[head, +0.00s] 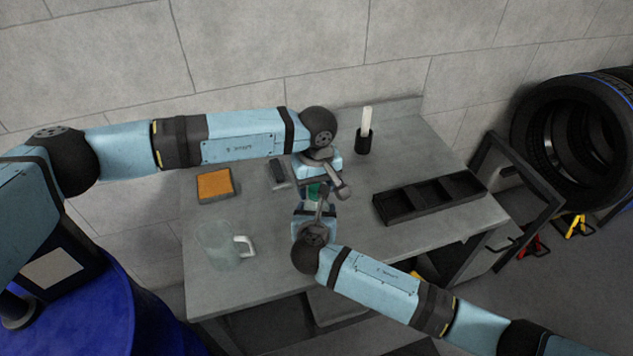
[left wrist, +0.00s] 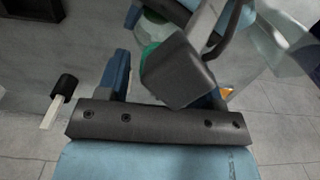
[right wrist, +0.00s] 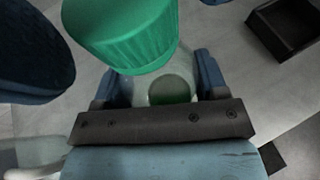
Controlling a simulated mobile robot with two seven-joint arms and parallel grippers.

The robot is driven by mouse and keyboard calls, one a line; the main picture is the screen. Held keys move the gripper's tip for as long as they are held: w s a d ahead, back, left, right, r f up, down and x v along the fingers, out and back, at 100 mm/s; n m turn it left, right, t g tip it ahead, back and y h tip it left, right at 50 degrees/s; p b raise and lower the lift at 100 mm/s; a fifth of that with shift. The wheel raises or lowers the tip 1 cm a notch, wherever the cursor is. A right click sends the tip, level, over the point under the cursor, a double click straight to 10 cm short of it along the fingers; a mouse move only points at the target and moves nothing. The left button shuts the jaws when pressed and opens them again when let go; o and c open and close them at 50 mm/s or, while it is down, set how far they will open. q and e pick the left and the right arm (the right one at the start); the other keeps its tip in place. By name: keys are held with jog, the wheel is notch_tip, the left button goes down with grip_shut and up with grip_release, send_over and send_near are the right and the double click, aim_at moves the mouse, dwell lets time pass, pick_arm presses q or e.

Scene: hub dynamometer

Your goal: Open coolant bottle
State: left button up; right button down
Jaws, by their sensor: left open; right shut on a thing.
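The coolant bottle's green cap (head: 315,189) shows between my two grippers in the head view. In the right wrist view the cap (right wrist: 122,35) looms large, with the translucent bottle body (right wrist: 172,90) behind it. My right gripper (right wrist: 160,78) is shut on the bottle body, one finger on each side. My left gripper (head: 318,176) is open above the cap. Whether the left fingers touch the cap cannot be told.
A clear jug (head: 215,245) stands at the front left of the grey table (head: 270,278). An orange pad (head: 214,185) lies behind it. A black cup with a white stick (head: 365,140) stands at the back. A dark divided tray (head: 428,197) lies at the right.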

pick_arm(q)
jog(key=c, duration=0.9)
jog(key=shift+n, duration=1.4)
jog(key=shift+c, duration=0.3)
jog(key=o, duration=1)
jog(key=shift+r, duration=0.1)
notch_tip(320, 180, up, 4)
jog(key=shift+r, duration=0.25)
jog(key=shift+c, duration=0.2)
notch_tip(320, 180, up, 3)
jog(key=m, duration=0.2)
jog(key=shift+m, duration=0.4)
jog(key=shift+f, duration=3.85)
